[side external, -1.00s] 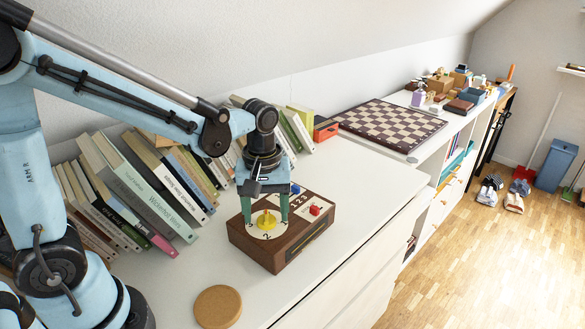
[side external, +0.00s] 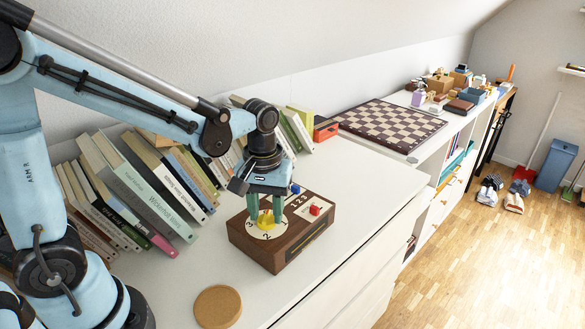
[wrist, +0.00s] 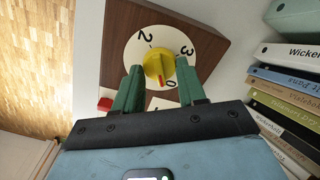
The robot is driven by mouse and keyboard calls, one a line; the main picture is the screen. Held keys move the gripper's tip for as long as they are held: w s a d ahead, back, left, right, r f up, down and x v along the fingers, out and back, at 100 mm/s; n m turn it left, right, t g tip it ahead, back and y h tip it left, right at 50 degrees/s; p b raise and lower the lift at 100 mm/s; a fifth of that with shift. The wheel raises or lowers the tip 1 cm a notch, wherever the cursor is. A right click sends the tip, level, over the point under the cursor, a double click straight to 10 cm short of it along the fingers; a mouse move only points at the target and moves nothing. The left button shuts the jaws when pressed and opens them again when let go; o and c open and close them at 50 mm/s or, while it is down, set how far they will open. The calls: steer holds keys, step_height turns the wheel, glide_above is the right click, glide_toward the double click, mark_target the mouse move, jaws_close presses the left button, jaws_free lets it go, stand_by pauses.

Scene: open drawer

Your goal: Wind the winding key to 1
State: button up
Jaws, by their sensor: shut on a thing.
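The winding key is a yellow knob (side external: 265,224) on a pale round dial on top of a brown wooden box (side external: 284,257). In the wrist view the knob (wrist: 157,67) has a red mark on its side toward my gripper.
A red button (side external: 315,210) and a blue part (side external: 295,189) are on the box top. Leaning books (side external: 150,190) stand behind at the left. A round cork coaster (side external: 217,307) lies in front. The white top right of the box is clear.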

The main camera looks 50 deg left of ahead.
mark_target(268, 215)
steer(key=m, duration=0.7)
steer(key=shift+d, duration=0.1)
steer(key=m, duration=0.4)
steer(key=shift+d+m, duration=0.1)
steer(key=shift+m, duration=1.7)
steer(key=o, duration=1)
steer(key=shift+o, duration=0.2)
steer(key=shift+r, duration=0.1)
step_height(268, 215, up, 12)
